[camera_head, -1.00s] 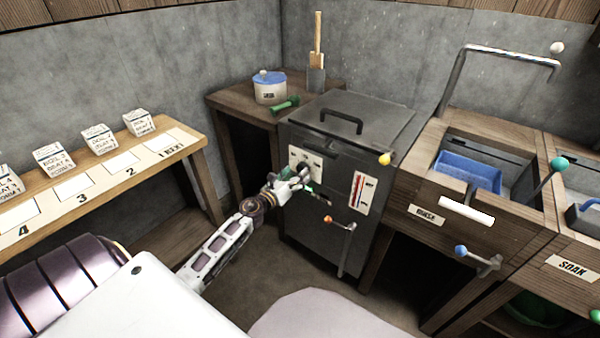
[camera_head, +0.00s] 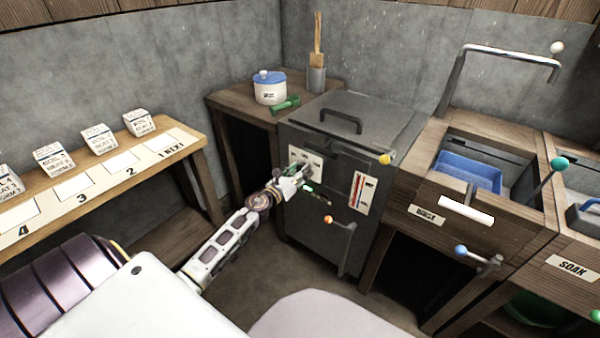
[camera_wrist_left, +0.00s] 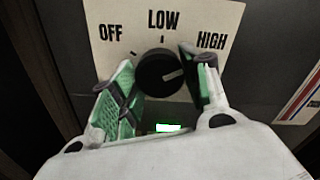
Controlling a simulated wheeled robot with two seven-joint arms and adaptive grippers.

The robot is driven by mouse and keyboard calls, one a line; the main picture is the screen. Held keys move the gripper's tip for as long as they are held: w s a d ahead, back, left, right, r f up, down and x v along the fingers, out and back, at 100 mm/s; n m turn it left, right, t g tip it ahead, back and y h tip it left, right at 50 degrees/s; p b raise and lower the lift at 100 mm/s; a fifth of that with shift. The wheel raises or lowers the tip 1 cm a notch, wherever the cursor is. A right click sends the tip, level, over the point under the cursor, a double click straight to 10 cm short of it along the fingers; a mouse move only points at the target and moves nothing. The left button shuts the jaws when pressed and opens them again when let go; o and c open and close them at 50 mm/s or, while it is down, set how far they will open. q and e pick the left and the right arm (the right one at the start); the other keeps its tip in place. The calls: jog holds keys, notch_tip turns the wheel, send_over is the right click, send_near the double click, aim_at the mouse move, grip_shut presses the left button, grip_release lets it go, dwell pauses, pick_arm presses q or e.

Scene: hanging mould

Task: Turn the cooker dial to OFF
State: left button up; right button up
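The cooker (camera_head: 338,222) is a dark grey box with a white dial plate (camera_head: 318,163) on its front. In the left wrist view, the plate (camera_wrist_left: 215,18) reads OFF, LOW and HIGH from left to right. The round black dial (camera_wrist_left: 156,82) sits below LOW, its pale mark pointing right and slightly up, toward the HIGH side. My left gripper (camera_head: 304,175) is at the cooker front. In the wrist view, its green-padded fingers (camera_wrist_left: 158,80) are apart, one on each side of the dial; contact is not clear. My right gripper is not in view.
A red-marked gauge (camera_head: 360,192) and an orange-knobbed lever (camera_head: 340,228) are right of the dial. A wooden counter with a blue-lidded pot (camera_head: 269,88) stands behind left. A shelf with labelled blocks (camera_head: 98,138) is at left, the rinse basin (camera_head: 470,170) at right.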

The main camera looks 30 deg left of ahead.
pick_arm(q)
jog(key=c, duration=0.4)
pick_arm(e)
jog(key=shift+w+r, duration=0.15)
